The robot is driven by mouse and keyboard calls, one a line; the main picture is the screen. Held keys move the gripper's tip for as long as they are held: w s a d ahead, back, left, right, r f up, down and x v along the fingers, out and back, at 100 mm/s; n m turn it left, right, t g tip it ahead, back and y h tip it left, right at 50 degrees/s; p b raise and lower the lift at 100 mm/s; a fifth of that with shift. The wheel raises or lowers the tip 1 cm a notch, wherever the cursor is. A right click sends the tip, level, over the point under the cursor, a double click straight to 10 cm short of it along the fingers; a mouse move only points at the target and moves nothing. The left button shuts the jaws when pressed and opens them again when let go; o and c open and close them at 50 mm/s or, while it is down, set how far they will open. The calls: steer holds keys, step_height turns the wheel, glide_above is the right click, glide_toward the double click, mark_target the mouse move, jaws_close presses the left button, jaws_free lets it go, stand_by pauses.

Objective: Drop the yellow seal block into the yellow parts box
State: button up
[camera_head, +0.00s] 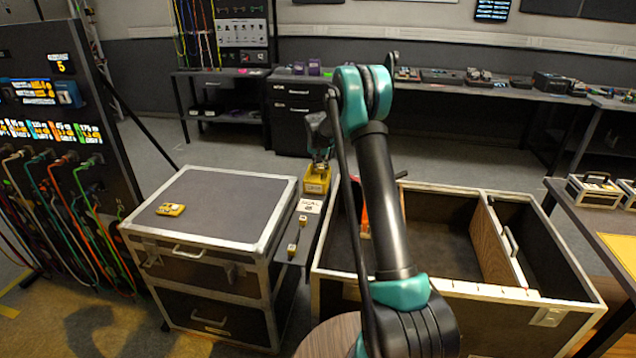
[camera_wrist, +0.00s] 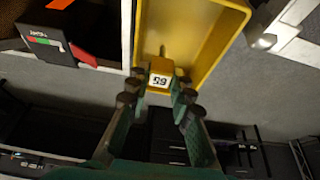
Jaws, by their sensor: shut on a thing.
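My gripper (camera_wrist: 160,82) is shut on the yellow seal block (camera_wrist: 161,71), which carries a white label with a number, upside down in the wrist view. The yellow parts box (camera_wrist: 212,42) is open-topped and lies just beyond the fingertips there, with the block overlapping its near end. In the head view the yellow box (camera_head: 317,186) stands at the far end of a narrow dark shelf, with my gripper (camera_head: 318,158) just above it. The block is not clear in the head view. I cannot tell whether it is above the rim or inside it.
A white label card (camera_head: 309,206) and two small blocks (camera_head: 303,220) sit on the shelf. A grey-topped case (camera_head: 215,205) with a yellow device (camera_head: 170,209) stands left. A large open crate (camera_head: 440,215) stands right. A cable rack (camera_head: 62,130) is far left.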

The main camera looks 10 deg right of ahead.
steer(key=o, duration=1)
steer(key=shift+c, duration=0.2)
steer(key=v, duration=1.2)
steer(key=s+d+n, duration=0.1)
steer(key=s+d, duration=0.1)
steer(key=s, duration=1.1)
steer(key=s+d+n, duration=0.1)
steer(key=s+d, duration=0.2)
steer(key=s, duration=0.9)
steer(key=s+f, duration=0.4)
steer(key=s, duration=0.9)
steer(key=s+f+n+y, duration=0.1)
steer(key=s+f, duration=0.2)
steer(key=s, duration=1)
steer(key=shift+d+f+n, duration=0.3)
steer(key=shift+f, duration=0.1)
